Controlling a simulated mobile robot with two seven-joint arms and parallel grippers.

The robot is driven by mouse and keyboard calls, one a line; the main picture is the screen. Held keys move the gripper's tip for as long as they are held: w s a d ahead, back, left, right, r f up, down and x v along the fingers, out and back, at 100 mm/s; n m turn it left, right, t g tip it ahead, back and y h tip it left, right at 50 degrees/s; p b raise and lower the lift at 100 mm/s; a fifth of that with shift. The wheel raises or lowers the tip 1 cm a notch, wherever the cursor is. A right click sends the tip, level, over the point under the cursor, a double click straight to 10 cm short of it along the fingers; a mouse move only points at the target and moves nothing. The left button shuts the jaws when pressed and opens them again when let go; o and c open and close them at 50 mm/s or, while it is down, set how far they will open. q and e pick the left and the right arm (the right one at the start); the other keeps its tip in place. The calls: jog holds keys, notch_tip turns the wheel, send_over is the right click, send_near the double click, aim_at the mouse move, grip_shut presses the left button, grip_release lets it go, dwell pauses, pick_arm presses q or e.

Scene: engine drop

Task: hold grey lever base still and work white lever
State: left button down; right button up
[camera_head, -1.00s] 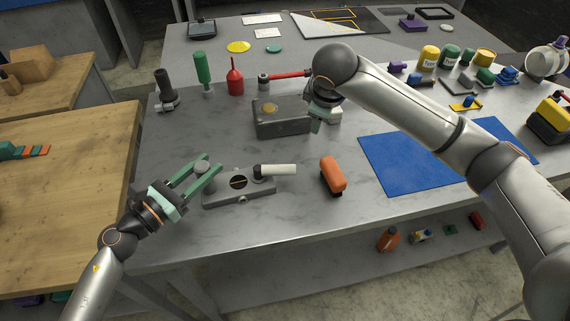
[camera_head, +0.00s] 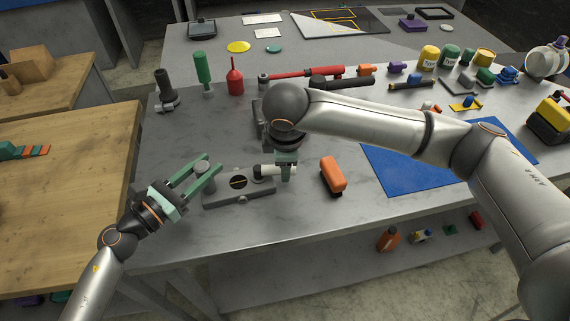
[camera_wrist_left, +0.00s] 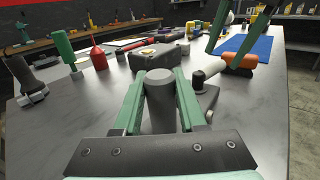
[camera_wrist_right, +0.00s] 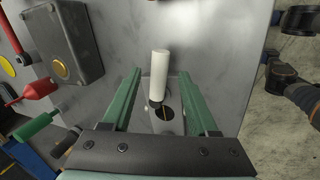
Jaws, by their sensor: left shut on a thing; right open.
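The grey lever base (camera_head: 238,198) lies on the grey table, with a dark round opening in its top. My left gripper (camera_head: 208,170) is shut on the upright grey post at the base's left end; the post (camera_wrist_left: 160,100) shows between the fingers in the left wrist view. The white lever (camera_head: 266,171) sticks out to the right from the base's dark pivot. My right gripper (camera_head: 286,172) is open above the lever and hides its outer end in the head view. In the right wrist view the white lever (camera_wrist_right: 159,75) shows between the open fingers (camera_wrist_right: 152,95).
An orange block (camera_head: 333,174) stands right of the lever. A grey box (camera_wrist_right: 62,45) with a brass disc lies behind, mostly hidden by my right arm in the head view. A blue mat (camera_head: 410,168) lies to the right. The table's front edge is close to the base.

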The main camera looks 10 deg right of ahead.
jog(key=shift+x, duration=1.3)
jog(key=shift+c, duration=0.4)
grip_shut()
